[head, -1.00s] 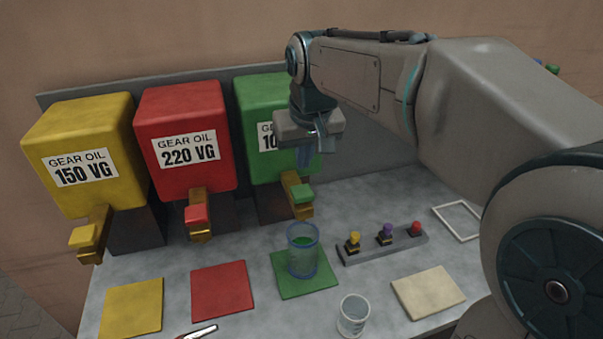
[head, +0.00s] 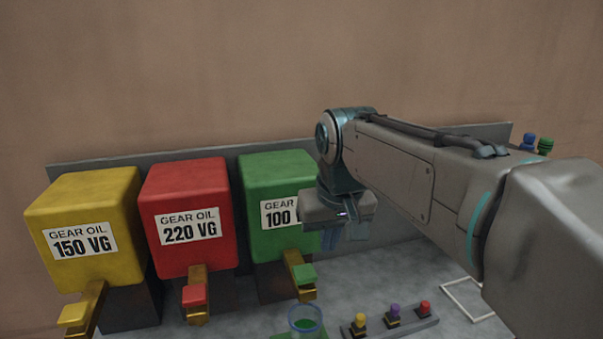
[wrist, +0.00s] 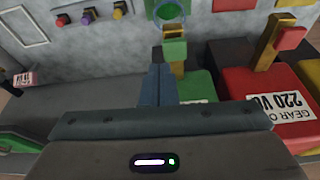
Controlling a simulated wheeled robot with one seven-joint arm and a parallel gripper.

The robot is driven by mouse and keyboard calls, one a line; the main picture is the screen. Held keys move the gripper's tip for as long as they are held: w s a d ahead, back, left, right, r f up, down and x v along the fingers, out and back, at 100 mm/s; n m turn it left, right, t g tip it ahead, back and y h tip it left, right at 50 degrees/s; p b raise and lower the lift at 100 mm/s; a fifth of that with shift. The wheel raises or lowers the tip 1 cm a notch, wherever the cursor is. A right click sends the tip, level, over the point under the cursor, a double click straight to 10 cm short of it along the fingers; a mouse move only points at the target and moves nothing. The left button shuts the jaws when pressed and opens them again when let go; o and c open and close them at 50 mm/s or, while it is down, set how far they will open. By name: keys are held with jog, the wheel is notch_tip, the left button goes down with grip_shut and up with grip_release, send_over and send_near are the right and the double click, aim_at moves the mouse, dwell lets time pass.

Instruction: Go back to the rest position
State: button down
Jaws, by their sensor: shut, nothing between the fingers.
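My gripper (head: 343,236) hangs fingers-down in the head view, in front of the right side of the green gear oil tank (head: 268,178). It partly hides that tank's label. In the wrist view the fingers of my gripper (wrist: 158,82) are together with nothing between them. The green tank's tap lever (head: 304,275) is below and left of the gripper. A clear beaker with green liquid (head: 305,322) stands under that tap, cut off by the lower edge in the head view. It also shows at the top of the wrist view (wrist: 167,11).
A red tank (head: 190,185) and a yellow tank (head: 85,215) stand left of the green one. A rack with yellow, purple and red knobs (head: 390,322) and a white square frame (head: 467,298) lie to the right. A wall rises behind.

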jog(key=s+d+f+m, duration=0.2)
jog(key=s+d+f, duration=0.7)
jog(key=s+f, duration=0.5)
jog(key=shift+d+m+h, duration=0.3)
jog(key=shift+d+h, duration=0.1)
